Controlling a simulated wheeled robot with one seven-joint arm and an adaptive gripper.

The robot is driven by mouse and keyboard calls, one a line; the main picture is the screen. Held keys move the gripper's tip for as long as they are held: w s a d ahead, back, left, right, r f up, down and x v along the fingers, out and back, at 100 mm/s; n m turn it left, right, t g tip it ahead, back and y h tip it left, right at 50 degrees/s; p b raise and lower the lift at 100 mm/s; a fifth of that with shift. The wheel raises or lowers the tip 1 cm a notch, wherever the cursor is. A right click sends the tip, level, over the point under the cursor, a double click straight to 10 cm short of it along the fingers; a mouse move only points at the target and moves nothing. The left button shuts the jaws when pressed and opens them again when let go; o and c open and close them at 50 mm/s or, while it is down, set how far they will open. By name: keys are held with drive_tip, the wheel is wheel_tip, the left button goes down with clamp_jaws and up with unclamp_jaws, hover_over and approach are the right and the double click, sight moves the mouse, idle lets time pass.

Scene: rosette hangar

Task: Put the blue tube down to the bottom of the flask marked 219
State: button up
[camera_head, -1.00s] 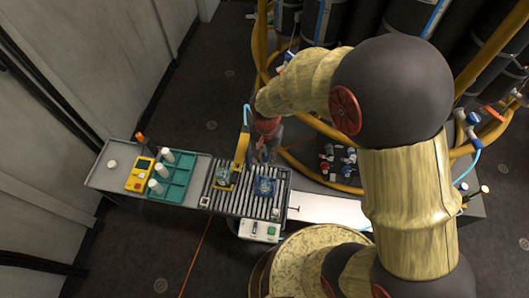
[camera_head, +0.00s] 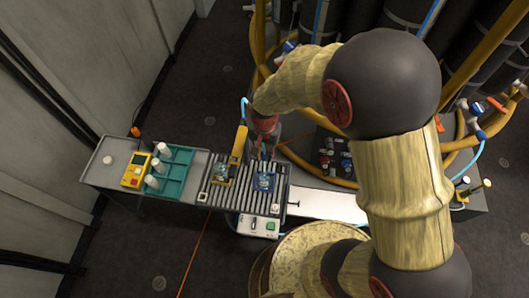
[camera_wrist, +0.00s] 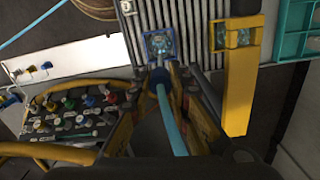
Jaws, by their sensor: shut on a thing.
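My gripper (camera_wrist: 160,78) is shut on the light blue tube (camera_wrist: 172,118), which runs from between the fingers toward the camera. A flask in a blue holder (camera_wrist: 151,57) is just beyond the fingertips in the wrist view. A second flask sits in a yellow holder (camera_wrist: 214,38) to its right, beside a tall yellow post. In the head view the blue holder (camera_head: 264,182) is on the ribbed bench top, just below my gripper (camera_head: 260,150) in the picture. The yellow holder (camera_head: 221,173) is left of it. The 219 mark is not legible, and the tube's far end is hidden.
The yellow post (camera_wrist: 238,95) rises close to the gripper. A teal rack (camera_head: 176,180) with white pieces and a yellow meter (camera_head: 136,172) stand at the left of the bench. A board of coloured valves (camera_wrist: 75,115) lies left of the gripper in the wrist view.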

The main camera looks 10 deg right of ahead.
drive_tip(key=shift+f, duration=0.3)
idle(0.4)
drive_tip(key=shift+f+b, duration=0.6)
drive_tip(key=shift+f, duration=0.35)
drive_tip(key=shift+f+b, duration=1.05)
drive_tip(key=shift+f, duration=0.85)
drive_tip(key=shift+f+b, duration=1.15)
drive_tip(key=shift+f, duration=1.2)
drive_tip(key=o, duration=1)
